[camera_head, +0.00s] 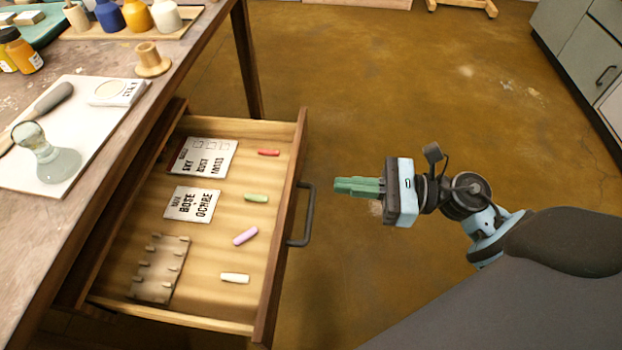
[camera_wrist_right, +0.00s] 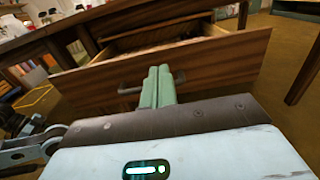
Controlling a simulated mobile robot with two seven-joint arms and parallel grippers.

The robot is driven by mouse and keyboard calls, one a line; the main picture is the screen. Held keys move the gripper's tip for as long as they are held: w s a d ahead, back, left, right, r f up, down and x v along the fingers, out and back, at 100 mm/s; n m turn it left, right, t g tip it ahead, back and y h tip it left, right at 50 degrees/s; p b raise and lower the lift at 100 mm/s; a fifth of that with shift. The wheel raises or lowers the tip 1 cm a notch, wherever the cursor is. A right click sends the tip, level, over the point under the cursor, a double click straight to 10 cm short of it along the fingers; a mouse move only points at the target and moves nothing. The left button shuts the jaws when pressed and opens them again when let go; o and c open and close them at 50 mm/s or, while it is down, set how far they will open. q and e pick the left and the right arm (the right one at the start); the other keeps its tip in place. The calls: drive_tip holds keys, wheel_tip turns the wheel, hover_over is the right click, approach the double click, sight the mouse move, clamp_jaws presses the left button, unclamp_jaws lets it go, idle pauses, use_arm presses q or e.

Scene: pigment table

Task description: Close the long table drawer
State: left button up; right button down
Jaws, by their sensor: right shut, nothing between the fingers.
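The long wooden drawer (camera_head: 279,235) is pulled out from under the table (camera_head: 95,205) in the head view. Its dark handle (camera_head: 304,215) is on the front face, toward the right. My right gripper (camera_head: 338,187) has green fingers that are shut and empty. It is to the right of the handle, apart from it in the head view. In the right wrist view the shut fingers (camera_wrist_right: 158,75) point at the drawer front (camera_wrist_right: 218,66), overlapping the middle of the handle (camera_wrist_right: 130,90). My left gripper is not in view.
The drawer holds labelled cards (camera_head: 193,204), a notched rack (camera_head: 160,269) and several chalk sticks, including a red one (camera_head: 268,153). The tabletop carries a glass muller (camera_head: 47,157), a wooden spool (camera_head: 151,61) and jars. Open floor (camera_head: 400,90) lies right of the drawer. Grey cabinets (camera_head: 578,48) stand far right.

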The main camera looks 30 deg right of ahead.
sight(293, 180)
drive_tip(key=x, duration=0.6)
drive_tip(key=shift+w+a, duration=0.25)
drive_tip(key=shift+a, duration=0.1)
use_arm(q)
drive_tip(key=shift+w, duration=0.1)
use_arm(e)
drive_tip(key=shift+w, duration=0.1)
